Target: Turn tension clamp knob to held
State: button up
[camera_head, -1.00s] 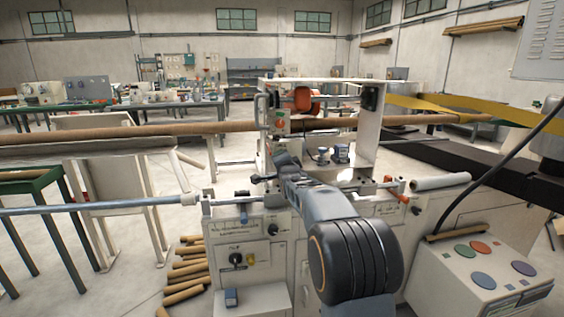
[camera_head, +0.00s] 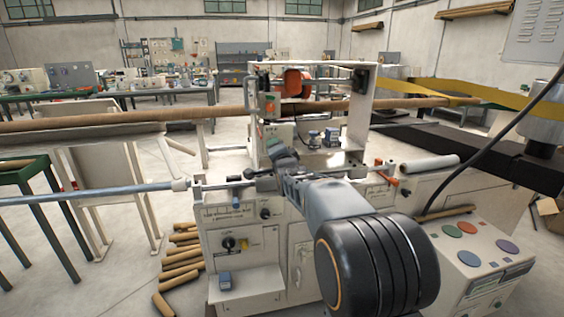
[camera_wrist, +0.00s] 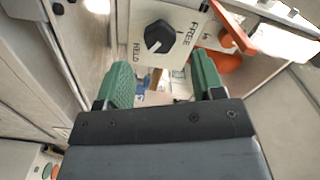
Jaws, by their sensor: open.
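The tension clamp knob (camera_wrist: 158,37) is a black round knob with a pointer on a pale plate in the wrist view. The plate reads HELD at its left and FREE at its right. I cannot tell for sure which word the pointer marks. My gripper (camera_wrist: 164,80) is open, with its two green fingers spread apart below the knob in the picture. Nothing is between the fingers, and the knob appears beyond them, untouched. In the head view I cannot make out this knob; my arm covers part of the machine.
An orange lever (camera_wrist: 233,28) stands right of the plate in the wrist view. The winder (camera_head: 235,220) has a blue-grey rod (camera_head: 90,196) at left and a white roll (camera_head: 430,164) at right. Cardboard tubes (camera_head: 180,262) lie on the floor. A button console (camera_head: 470,262) is at lower right.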

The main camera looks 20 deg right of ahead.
jog(key=s+a, duration=0.1)
jog(key=s, duration=0.5)
jog(key=shift+s+a, duration=0.2)
jog(key=shift+s, duration=0.2)
